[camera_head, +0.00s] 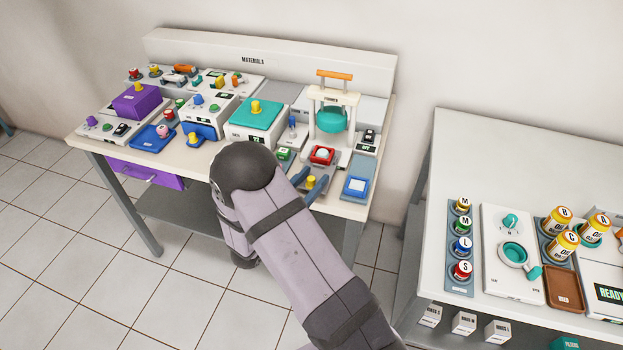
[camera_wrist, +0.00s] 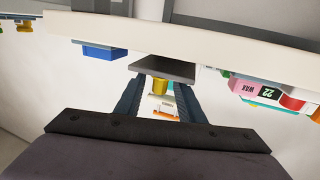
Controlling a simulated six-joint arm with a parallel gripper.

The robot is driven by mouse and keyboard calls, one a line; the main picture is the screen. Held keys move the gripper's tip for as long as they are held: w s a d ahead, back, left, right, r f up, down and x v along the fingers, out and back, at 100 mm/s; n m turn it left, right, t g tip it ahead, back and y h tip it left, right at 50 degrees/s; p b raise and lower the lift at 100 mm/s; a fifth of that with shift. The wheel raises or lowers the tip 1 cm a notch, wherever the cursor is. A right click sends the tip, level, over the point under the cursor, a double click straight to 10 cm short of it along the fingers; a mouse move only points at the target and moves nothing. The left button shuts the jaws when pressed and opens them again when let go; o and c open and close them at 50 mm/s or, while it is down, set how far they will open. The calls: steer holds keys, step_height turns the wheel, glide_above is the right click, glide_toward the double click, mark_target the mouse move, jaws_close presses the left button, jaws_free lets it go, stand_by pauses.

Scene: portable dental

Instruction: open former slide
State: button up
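The former (camera_head: 333,113) is a white frame with an orange handle on top and a teal dome, at the right of the materials table. In front of it a red-framed pad with a white ball (camera_head: 322,155) sits on a grey slide. A yellow knob (camera_head: 311,182) shows at the front of this slide, near the table's front edge. In the wrist view the yellow knob (camera_wrist: 160,87) stands below a grey plate (camera_wrist: 165,68). My gripper (camera_head: 309,184) is open, with its dark fingers on either side of the knob and gaps showing between. Contact is not visible.
A blue-framed pad (camera_head: 356,187) lies right of the slide. A small green-topped block (camera_head: 284,154) and a teal-lidded box (camera_head: 257,114) stand left. A second table (camera_head: 470,135) with jars stands at the right. Tiled floor is clear in front.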

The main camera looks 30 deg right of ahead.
steer(key=b+v, duration=0.1)
steer(key=v, duration=0.6)
stand_by(0.4)
steer(key=shift+a, duration=0.1)
